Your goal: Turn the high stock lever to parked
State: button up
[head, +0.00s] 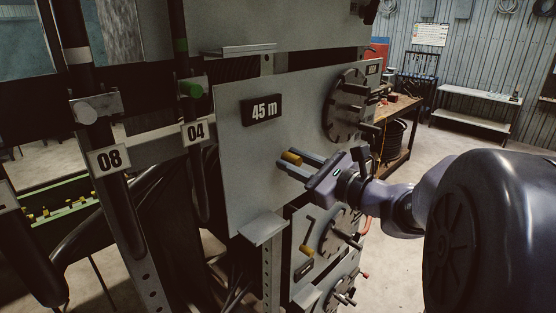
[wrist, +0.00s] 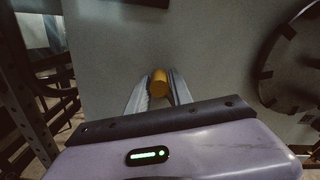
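The high stock lever has a yellow cylindrical handle (head: 291,158) on the upper grey panel marked 45 m. My gripper (head: 292,162) is at this handle, with one finger on each side of it. In the wrist view the handle (wrist: 159,83) stands between the tips of my two fingers. The fingers lie very close to its sides. I cannot tell whether they press on it or leave a small gap. The rest of the lever is hidden behind the handle and my fingers.
A dark dial wheel (head: 347,105) is on the same panel, right of my gripper. Below is a smaller panel with another yellow handle (head: 307,251) and a wheel. Hoses tagged 08 (head: 108,158) and 04 (head: 195,132) hang left. A workbench (head: 397,112) stands behind.

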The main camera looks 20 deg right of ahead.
grip_shut()
dwell(1.1)
